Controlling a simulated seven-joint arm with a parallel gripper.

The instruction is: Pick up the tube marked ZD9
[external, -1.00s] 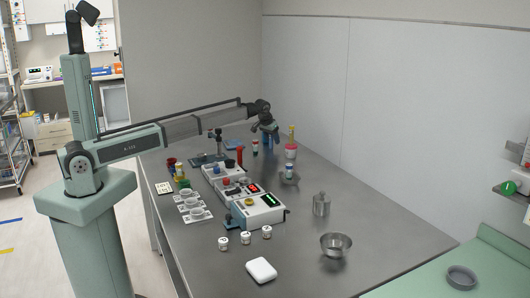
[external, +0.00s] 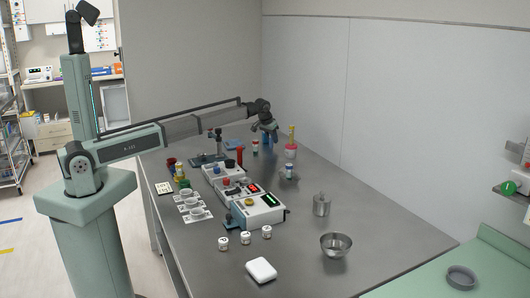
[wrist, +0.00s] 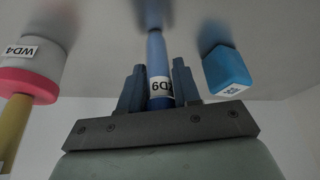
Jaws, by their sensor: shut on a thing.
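The tube marked ZD9 (wrist: 156,58) is blue, with a white label near my gripper; the label is partly covered by a finger. My gripper (wrist: 158,84) is shut on it, with one dark blue finger on each side. In the external view my gripper (external: 269,137) is over the far part of the steel table (external: 330,195). The tube is too small there to tell apart from the fingers. I cannot tell whether its far end touches the table.
A pink and white thing marked WD4 with a yellow stem (wrist: 28,75) stands close on one side, a blue block (wrist: 228,72) on the other. Devices, cups and jars fill the table's left and middle. A steel bowl (external: 336,245) is in front. The right is mostly clear.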

